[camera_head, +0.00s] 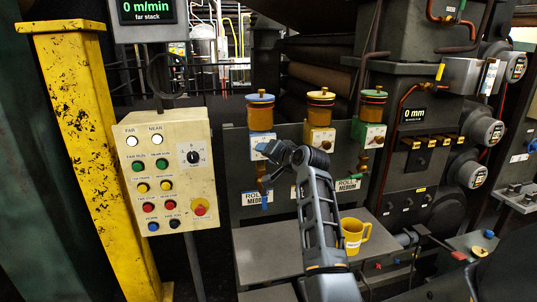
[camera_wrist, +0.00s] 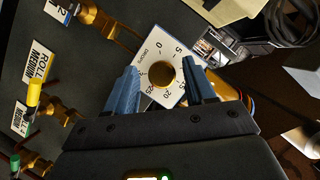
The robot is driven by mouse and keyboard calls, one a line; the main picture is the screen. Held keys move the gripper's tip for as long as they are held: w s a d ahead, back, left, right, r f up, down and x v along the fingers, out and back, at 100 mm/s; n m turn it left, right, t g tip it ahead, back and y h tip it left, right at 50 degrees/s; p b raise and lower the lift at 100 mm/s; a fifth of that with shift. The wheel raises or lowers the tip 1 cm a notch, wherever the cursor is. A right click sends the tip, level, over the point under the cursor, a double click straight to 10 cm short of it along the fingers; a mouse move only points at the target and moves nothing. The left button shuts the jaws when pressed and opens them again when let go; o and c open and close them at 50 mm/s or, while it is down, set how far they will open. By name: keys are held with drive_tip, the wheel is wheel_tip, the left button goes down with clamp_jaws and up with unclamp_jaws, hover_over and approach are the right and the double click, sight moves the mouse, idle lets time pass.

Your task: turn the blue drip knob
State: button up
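The blue-capped drip pot (camera_head: 260,101) stands leftmost of three on the dark machine frame, with a blue-and-white plate below it, partly hidden by my gripper. In the wrist view a white dial plate (camera_wrist: 154,52), marked with numbers and "DROPS", carries a round brass knob (camera_wrist: 162,74). My gripper (camera_wrist: 162,70) is open, its two blue fingers on either side of the knob. Gaps show between the knob and both fingers. In the head view my gripper (camera_head: 270,152) is in front of the blue pot's plate; contact there cannot be told.
A cream button panel (camera_head: 178,206) is to the left. A yellow mug (camera_head: 354,236) stands on the grey shelf (camera_head: 270,250) below. Brass taps line the panel in the wrist view.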

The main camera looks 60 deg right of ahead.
drive_tip(key=shift+r, duration=0.1)
drive_tip(key=v, duration=0.7)
drive_tip(key=shift+s+a+b, duration=0.25)
drive_tip(key=shift+s+b, duration=0.1)
drive_tip(key=shift+b, duration=0.1)
drive_tip(key=s+a+f+n+t+y, duration=0.1)
drive_tip(key=s+a+f+n, duration=0.3)
drive_tip(key=a+f, duration=0.5)
drive_tip(key=s+a+f+n+y, duration=0.1)
drive_tip(key=s+a+f+n, duration=0.35)
drive_tip(key=a, duration=0.85)
drive_tip(key=s+a+r+n+y, duration=0.2)
drive_tip(key=s+a+n+y, duration=0.1)
drive_tip(key=s+a, duration=0.7)
drive_tip(key=s+a+r+n+t+y, duration=0.1)
drive_tip(key=s+a+n+y, duration=0.2)
drive_tip(key=s+a, duration=0.7)
drive_tip(key=shift+s+a+r+n, duration=0.3)
drive_tip(key=shift+a+r+n, duration=0.1)
drive_tip(key=shift+a+n, duration=0.35)
